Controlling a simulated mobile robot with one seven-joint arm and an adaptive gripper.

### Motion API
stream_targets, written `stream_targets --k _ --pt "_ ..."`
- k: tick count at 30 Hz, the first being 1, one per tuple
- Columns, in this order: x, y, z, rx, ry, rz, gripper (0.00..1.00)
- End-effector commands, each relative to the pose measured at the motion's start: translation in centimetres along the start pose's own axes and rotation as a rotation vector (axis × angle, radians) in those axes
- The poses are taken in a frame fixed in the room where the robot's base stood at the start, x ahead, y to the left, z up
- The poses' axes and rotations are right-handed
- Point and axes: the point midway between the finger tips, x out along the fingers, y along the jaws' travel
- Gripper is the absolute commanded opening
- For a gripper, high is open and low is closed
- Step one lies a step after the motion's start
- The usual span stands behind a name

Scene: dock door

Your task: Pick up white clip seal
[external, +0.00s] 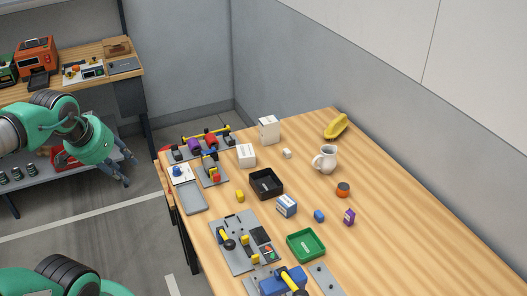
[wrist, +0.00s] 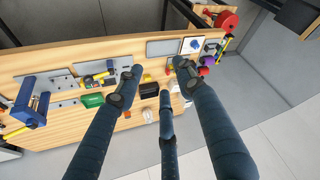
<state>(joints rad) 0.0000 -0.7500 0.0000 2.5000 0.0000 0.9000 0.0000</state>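A small white piece (external: 287,153), the likeliest white clip seal, lies on the wooden table (external: 375,205) between a white carton and the white pitcher; it is too small to make out its shape. My gripper (external: 126,176) hangs left of the table, off its edge and well away from the white piece. In the wrist view its dark fingers (wrist: 160,78) are spread apart with nothing between them that they hold. The fingers hide part of the tabletop there, and I cannot pick out the white piece for certain.
White boxes (external: 268,129) (external: 246,155), a black tray (external: 267,183) and a white pitcher (external: 324,158) stand around the piece. A yellow banana-like item (external: 336,126), a green tray (external: 305,245) and grey fixture boards (external: 240,243) are also on the table. A wall borders its right side.

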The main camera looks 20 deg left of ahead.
Motion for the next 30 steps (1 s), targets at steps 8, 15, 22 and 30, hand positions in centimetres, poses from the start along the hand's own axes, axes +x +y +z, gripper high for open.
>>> stream_targets --k 8,15,22,30 --pt "-0.1 0.4 -1.7 0.019 -0.006 0.010 0.38" --pt "0.1 1.7 -6.7 0.076 -0.022 0.042 0.38" --pt "1.3 3.5 -13.1 0.150 -0.036 0.082 0.38" --pt "4.0 6.0 -20.0 0.233 -0.050 0.128 0.38"
